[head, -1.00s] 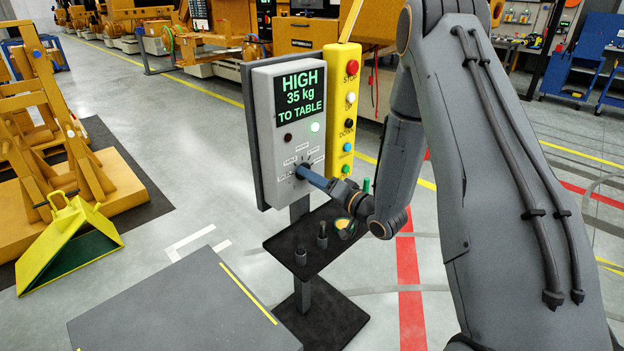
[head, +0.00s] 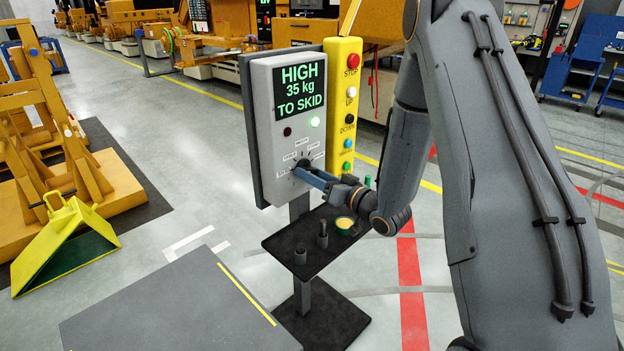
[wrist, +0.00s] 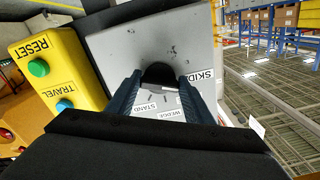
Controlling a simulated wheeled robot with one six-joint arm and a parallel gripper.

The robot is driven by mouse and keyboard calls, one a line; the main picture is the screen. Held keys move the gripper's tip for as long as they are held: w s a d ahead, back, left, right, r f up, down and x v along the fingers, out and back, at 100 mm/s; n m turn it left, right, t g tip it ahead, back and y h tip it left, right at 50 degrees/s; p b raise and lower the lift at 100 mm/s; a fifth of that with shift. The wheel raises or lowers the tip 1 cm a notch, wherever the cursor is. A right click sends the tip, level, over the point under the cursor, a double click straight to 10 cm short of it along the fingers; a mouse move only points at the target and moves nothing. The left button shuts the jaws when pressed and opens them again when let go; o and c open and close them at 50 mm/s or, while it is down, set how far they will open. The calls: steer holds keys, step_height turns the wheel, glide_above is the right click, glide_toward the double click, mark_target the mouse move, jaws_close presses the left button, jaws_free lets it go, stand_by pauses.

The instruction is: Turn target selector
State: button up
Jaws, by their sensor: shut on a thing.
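The grey control box (head: 259,150) stands on a post, with a screen (head: 300,88) reading "HIGH 35 kg TO SKID". A green-white lamp is lit below the screen and a dark red lamp is unlit. The black target selector (wrist: 160,73) is low on the box face, with small white labels around it; SKID, WEDGE and STAND are readable in the wrist view. My gripper (head: 302,172) is shut on the selector, one blue finger on each side. In the head view the fingers partly hide the selector, and its exact pointing is hard to tell.
A yellow button strip (head: 340,130) with STOP, UP, DOWN, TRAVEL and RESET buttons stands right beside the box. Below is a dark shelf (head: 278,243) with small parts. A grey platform (head: 170,315) lies in front. A yellow-green wedge (head: 62,245) stands at left.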

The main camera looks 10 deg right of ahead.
steer(key=shift+n+b, duration=0.6)
steer(key=shift+n, duration=0.6)
steer(key=o, duration=1.1)
steer(key=shift+c, duration=0.2)
steer(key=shift+d, duration=0.1)
steer(key=b+v, duration=0.2)
steer(key=v, duration=0.5)
steer(key=shift+s+d, duration=0.15)
steer(key=shift+s, duration=0.2)
